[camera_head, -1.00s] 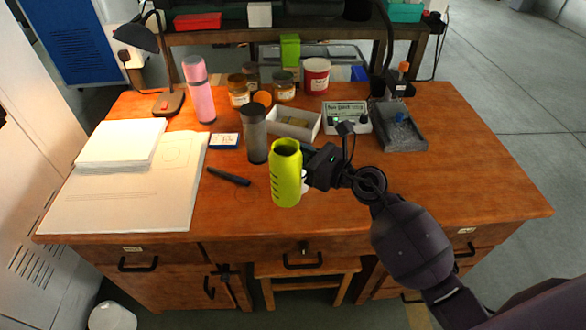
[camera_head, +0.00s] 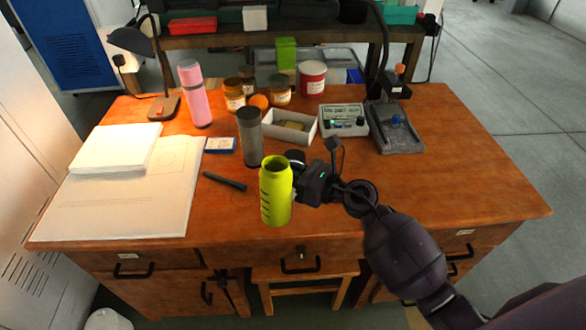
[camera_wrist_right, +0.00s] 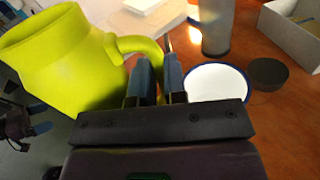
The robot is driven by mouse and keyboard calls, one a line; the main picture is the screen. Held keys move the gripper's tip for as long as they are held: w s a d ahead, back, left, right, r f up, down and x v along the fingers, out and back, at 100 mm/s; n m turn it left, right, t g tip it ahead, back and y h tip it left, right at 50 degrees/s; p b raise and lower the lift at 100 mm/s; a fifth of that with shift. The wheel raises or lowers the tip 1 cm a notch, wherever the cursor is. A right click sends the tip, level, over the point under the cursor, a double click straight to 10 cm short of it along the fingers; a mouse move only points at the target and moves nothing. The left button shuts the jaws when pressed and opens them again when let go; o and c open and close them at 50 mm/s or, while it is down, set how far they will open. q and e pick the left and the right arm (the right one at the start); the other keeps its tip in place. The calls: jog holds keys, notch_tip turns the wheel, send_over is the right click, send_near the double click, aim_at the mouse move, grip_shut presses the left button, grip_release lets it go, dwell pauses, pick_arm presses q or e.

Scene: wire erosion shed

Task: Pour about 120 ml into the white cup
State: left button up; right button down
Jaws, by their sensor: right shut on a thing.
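My right gripper (camera_wrist_right: 158,85) is shut on the handle of a yellow-green jug (camera_head: 276,192), which it holds above the desk's front part. The jug is upright or nearly so in the head view, and its open mouth shows. It fills the left of the wrist view (camera_wrist_right: 65,60); no liquid can be made out. The white cup (camera_wrist_right: 217,82) has a blue rim and stands on the desk, right of the fingers in the wrist view. The jug and gripper mostly hide it in the head view. My left gripper (camera_wrist_right: 42,118) shows small at the wrist view's left edge, fingers apart.
A grey tumbler (camera_head: 250,138) and a dark round lid (camera_wrist_right: 268,73) stand close to the cup. Behind are a white open box (camera_head: 289,137), a meter (camera_head: 342,120), jars and a pink bottle (camera_head: 194,95). A dark pen (camera_head: 224,181) and papers lie left. The front right desk is clear.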

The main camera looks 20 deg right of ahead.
pick_arm(q)
notch_tip(320, 180, up, 8)
jog(key=p, duration=0.8)
jog(key=shift+a+t, duration=0.35)
jog(key=shift+t, duration=0.05)
pick_arm(e)
jog(key=shift+s+a+f+m+g, duration=0.2)
jog(key=shift+f+m+g, duration=0.2)
jog(key=shift+m, duration=1.3)
jog(key=shift+s+a+f+m+g, duration=0.2)
jog(key=shift+m+g, duration=0.25)
jog(key=shift+m, duration=1.25)
jog(key=shift+s+f+m+g, duration=0.15)
jog(key=shift+f+m+g, duration=0.3)
jog(key=shift+m, duration=1.25)
